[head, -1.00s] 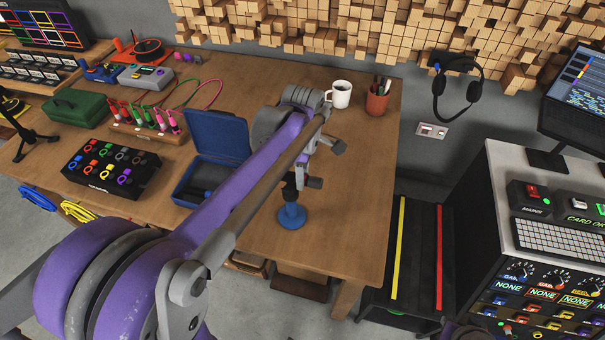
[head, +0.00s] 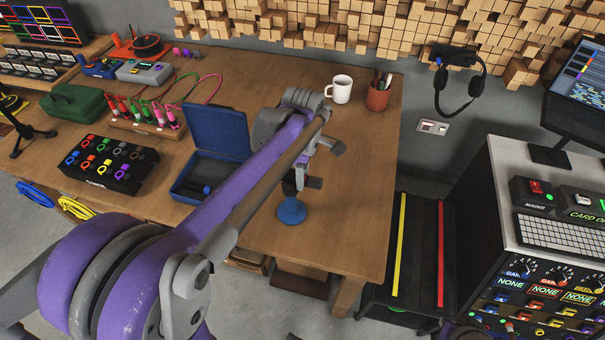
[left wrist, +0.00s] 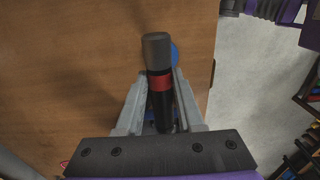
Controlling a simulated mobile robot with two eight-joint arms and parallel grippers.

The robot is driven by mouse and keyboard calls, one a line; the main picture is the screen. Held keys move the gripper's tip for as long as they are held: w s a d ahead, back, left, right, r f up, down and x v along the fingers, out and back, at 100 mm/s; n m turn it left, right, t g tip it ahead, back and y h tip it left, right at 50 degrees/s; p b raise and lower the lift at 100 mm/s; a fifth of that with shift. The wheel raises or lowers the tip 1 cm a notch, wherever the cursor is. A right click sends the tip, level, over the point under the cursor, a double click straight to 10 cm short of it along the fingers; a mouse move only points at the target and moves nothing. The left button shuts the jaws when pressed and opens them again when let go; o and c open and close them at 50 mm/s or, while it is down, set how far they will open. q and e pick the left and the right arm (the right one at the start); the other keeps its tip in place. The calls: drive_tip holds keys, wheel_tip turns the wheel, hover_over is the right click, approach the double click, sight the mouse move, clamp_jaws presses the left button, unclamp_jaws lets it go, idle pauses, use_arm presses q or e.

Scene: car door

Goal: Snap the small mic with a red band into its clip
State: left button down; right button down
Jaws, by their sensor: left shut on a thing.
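The small mic (left wrist: 162,110) is a black cylinder with a grey head and a red band, seen in the left wrist view. My left gripper (left wrist: 160,82) is shut on its dark body, with a finger on either side and the head sticking out past the fingertips. In the head view my left gripper (head: 314,164) is over the front right of the wooden table, and the arm hides much of it. A round blue base (head: 291,211) stands on the table just below it. Its blue edge also shows behind the mic in the left wrist view (left wrist: 175,54). I cannot make out the clip. My right gripper is out of view.
An open blue case (head: 217,135) lies left of my arm, with a black knob box (head: 109,165) farther left. A white mug (head: 341,90) and a pen cup (head: 377,97) stand at the back right. The table's right side is clear. A console (head: 510,185) stands at right.

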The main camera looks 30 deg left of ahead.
use_arm(q)
drive_tip(key=shift+f+b, duration=0.3)
drive_tip(key=shift+f, duration=0.3)
drive_tip(key=shift+c, duration=2.2)
unclamp_jaws()
wheel_tip(320, 180, up, 11)
drive_tip(key=shift+f+p, duration=0.1)
drive_tip(key=shift+p, duration=0.35)
drive_tip(key=s+d+f+m+t, duration=0.2)
drive_tip(key=s+d+f+m, duration=0.1)
drive_tip(key=s+f+m, duration=0.2)
drive_tip(key=s+d+f+m+t+p, duration=0.1)
drive_tip(key=s+d+f+m+t, duration=0.2)
drive_tip(key=s+f+m, duration=0.3)
drive_tip(key=s+m, duration=0.4)
drive_tip(key=m, duration=0.4)
drive_tip(key=shift+d+f, duration=0.15)
drive_tip(key=shift+d, duration=0.1)
drive_tip(key=shift+s+d+f+m, duration=0.15)
drive_tip(key=shift+s+f+m, duration=0.2)
drive_tip(key=shift+m, duration=0.45)
drive_tip(key=shift+c, duration=0.2)
